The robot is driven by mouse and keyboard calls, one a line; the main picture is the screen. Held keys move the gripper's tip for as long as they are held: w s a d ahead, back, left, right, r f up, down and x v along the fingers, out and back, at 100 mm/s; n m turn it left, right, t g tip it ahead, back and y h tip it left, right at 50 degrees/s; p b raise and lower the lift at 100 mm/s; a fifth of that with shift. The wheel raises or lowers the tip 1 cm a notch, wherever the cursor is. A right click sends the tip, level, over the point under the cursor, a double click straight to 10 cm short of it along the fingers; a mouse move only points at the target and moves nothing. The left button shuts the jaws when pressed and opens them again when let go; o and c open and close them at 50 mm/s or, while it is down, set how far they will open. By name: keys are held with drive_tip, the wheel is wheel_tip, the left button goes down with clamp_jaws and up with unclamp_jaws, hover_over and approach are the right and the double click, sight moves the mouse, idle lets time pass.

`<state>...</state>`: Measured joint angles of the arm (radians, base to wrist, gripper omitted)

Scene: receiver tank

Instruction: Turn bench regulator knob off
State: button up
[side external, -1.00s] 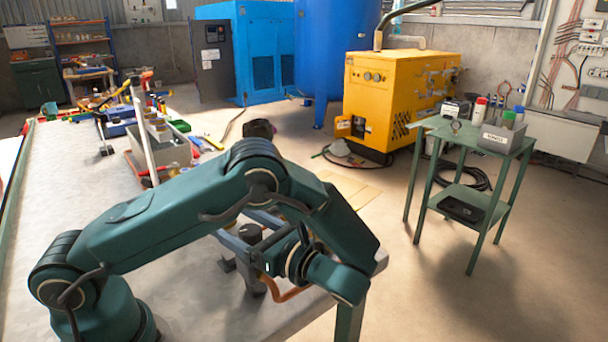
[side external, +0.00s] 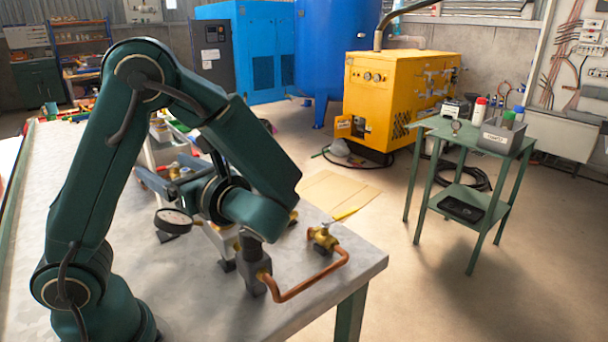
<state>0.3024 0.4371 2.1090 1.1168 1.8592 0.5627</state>
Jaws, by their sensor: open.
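My gripper (side external: 163,168) has blue-grey fingers pointing left, spread apart. A brass fitting (side external: 174,171) shows near the fingers; I cannot tell whether it lies between or behind them.
A brass valve (side external: 322,238) ends the copper pipe near the bench's right corner. A green side table (side external: 470,150) and a yellow compressor (side external: 390,95) stand beyond on the floor.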

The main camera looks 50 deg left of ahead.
drive_tip(key=shift+s+a+r, duration=0.45)
drive_tip(key=shift+s+a, duration=0.05)
drive_tip(key=shift+a, duration=0.05)
wheel_tip(320, 180, up, 5)
drive_tip(key=m+t+h, duration=0.2)
drive_tip(key=m+t, duration=0.7)
drive_tip(key=t, duration=0.4)
hover_over(250, 241)
drive_tip(key=shift+t, duration=0.3)
wheel_tip(250, 241, down, 15)
drive_tip(key=shift+f, duration=0.5)
drive_tip(key=shift+x, duration=2.55)
